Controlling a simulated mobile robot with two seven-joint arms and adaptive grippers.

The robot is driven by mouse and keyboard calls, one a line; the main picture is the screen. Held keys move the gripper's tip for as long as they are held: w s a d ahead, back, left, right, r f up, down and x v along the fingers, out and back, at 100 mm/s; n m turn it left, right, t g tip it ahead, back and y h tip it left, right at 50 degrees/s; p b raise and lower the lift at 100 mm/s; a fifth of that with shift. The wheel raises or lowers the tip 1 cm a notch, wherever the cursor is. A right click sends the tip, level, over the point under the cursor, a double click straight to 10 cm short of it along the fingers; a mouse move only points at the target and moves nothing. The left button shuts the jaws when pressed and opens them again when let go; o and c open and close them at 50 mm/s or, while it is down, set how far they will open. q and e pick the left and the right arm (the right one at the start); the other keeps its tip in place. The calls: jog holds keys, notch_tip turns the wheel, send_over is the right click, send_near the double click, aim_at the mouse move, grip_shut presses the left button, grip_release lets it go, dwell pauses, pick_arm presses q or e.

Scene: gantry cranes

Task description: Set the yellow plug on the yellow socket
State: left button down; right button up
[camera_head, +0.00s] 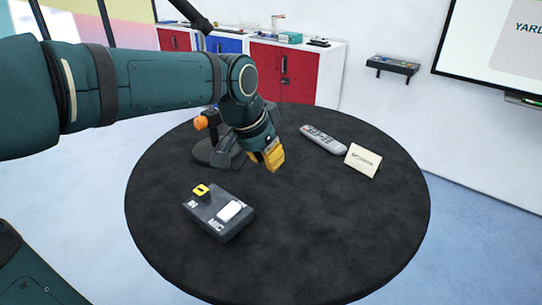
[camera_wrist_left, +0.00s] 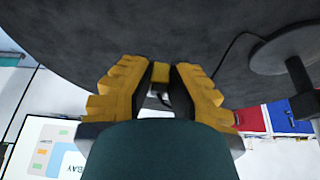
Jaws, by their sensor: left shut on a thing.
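My left gripper (camera_head: 268,156) is above the far middle of the round black table, its yellow fingers pointing down. In the left wrist view its fingers (camera_wrist_left: 160,82) are shut on the yellow plug (camera_wrist_left: 160,72), which has dark parts below it in the picture. In the head view I cannot tell the plug from the yellow fingers. The yellow socket (camera_head: 201,190) sits on the dark box (camera_head: 218,216), on the table nearer to me and left of the gripper, apart from it. My right gripper is not in view.
A microphone-like stand with an orange head (camera_head: 201,122) is left of my gripper; its round base (camera_wrist_left: 284,50) has a cable. A grey remote (camera_head: 323,139) and a folded card (camera_head: 363,160) lie right. The table (camera_head: 330,240) is clear at front right.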

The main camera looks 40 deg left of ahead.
pick_arm(q)
jog(key=shift+s+a+r, duration=0.15)
jog(key=shift+s+a, duration=1.55)
jog(key=shift+a, duration=0.05)
jog(key=shift+s+a+r, duration=0.2)
jog(key=shift+s+a, duration=1.5)
jog(key=shift+a, duration=0.1)
jog(key=shift+s+a+r, duration=0.15)
jog(key=shift+s+a, duration=1.55)
jog(key=shift+a, duration=0.05)
jog(key=shift+f, duration=0.15)
jog(key=shift+f+b, duration=0.85)
jog(key=shift+b, duration=0.05)
jog(key=shift+f+b, duration=1.05)
jog(key=shift+f, duration=0.1)
dwell(0.5)
